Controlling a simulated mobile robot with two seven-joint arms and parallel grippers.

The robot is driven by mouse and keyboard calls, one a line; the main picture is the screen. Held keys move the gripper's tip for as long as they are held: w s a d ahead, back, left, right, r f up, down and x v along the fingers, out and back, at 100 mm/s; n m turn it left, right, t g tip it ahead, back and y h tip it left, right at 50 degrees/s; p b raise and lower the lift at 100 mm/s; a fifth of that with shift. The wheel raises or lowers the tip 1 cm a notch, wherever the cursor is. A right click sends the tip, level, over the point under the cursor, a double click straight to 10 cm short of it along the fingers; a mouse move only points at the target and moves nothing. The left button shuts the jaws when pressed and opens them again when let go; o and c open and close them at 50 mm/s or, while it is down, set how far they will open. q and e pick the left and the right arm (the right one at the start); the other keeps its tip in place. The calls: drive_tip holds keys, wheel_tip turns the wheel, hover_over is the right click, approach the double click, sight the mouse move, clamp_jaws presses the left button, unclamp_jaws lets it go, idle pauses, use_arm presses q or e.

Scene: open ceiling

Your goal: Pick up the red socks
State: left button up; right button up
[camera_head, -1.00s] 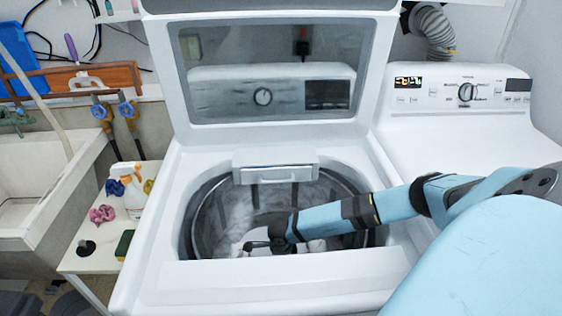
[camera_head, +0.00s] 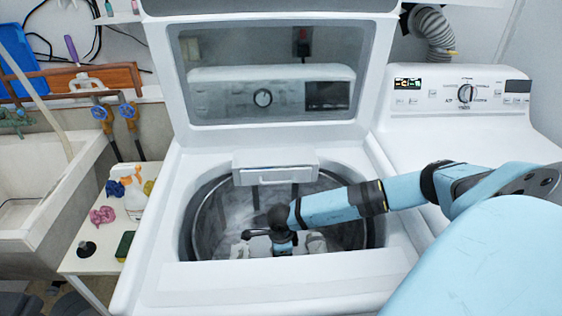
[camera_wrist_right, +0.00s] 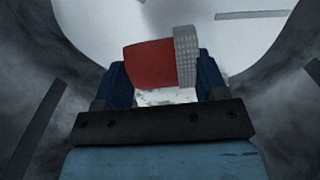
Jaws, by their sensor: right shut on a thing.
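The red sock item (camera_wrist_right: 150,64), with a grey ribbed band (camera_wrist_right: 187,56) at its right end, is between the fingers of my right gripper (camera_wrist_right: 165,75) in the right wrist view. The gripper is shut on it, inside the washer drum. In the head view my right arm reaches from the right into the open top-load washer (camera_head: 150,255). The wrist hangs down in the drum (camera_head: 215,215), and the red socks are hidden there. I cannot tell whether one sock or a pair is held. My left gripper is not in view.
The washer's lid (camera_head: 270,75) stands open behind the drum. A second white machine (camera_head: 470,120) adjoins at the right. At the left are a sink (camera_head: 40,185) and a small white table (camera_head: 95,262) with a bottle (camera_head: 133,192) and a pink cloth (camera_head: 102,215). The drum rim surrounds my wrist.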

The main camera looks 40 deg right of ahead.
wheel_tip(320, 180, up, 14)
idle(0.3)
